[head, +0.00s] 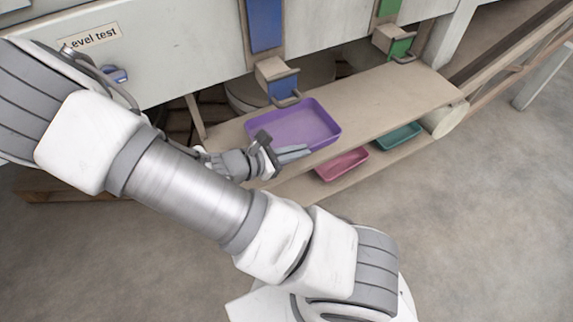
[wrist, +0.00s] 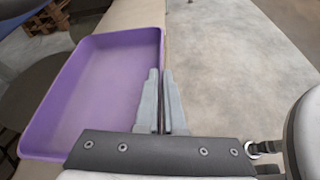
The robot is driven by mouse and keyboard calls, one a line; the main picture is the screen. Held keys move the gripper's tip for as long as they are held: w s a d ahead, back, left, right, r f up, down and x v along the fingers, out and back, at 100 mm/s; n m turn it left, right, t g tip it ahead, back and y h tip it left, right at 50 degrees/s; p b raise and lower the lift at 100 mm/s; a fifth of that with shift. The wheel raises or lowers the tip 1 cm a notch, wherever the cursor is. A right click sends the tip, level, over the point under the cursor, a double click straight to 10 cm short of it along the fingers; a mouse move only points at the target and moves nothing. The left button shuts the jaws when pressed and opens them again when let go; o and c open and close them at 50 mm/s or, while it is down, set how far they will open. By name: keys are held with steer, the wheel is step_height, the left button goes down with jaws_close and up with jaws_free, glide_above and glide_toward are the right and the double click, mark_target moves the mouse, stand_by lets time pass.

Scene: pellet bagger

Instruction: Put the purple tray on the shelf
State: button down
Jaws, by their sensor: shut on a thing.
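The purple tray (head: 308,118) is empty and sits at the upper board (head: 390,98), below the blue chute. I cannot tell whether it rests on the board or is held just above it. In the wrist view the tray (wrist: 95,85) fills the left side, open side up. My gripper (head: 296,152) is at the tray's near edge, with its fingers closed on the rim. In the wrist view the fingers (wrist: 162,100) close together at the tray's right wall. The tray's near left corner is partly hidden by my gripper in the head view.
A lower shelf (head: 385,155) under the board holds a pink tray (head: 342,163) and a teal tray (head: 399,136). A blue chute (head: 278,82) hangs just behind the purple tray, and a green chute (head: 398,42) farther right. The board's right part is bare. Open floor lies in front.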

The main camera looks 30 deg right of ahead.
steer(key=w+a+f, duration=0.1)
steer(key=w+f, duration=0.1)
steer(key=shift+w+a+b, duration=0.3)
steer(key=shift+w+a, duration=0.1)
step_height(320, 180, down, 4)
steer(key=shift+f+b, duration=0.1)
steer(key=shift+b, duration=0.95)
steer(key=c, duration=1)
jaws_free()
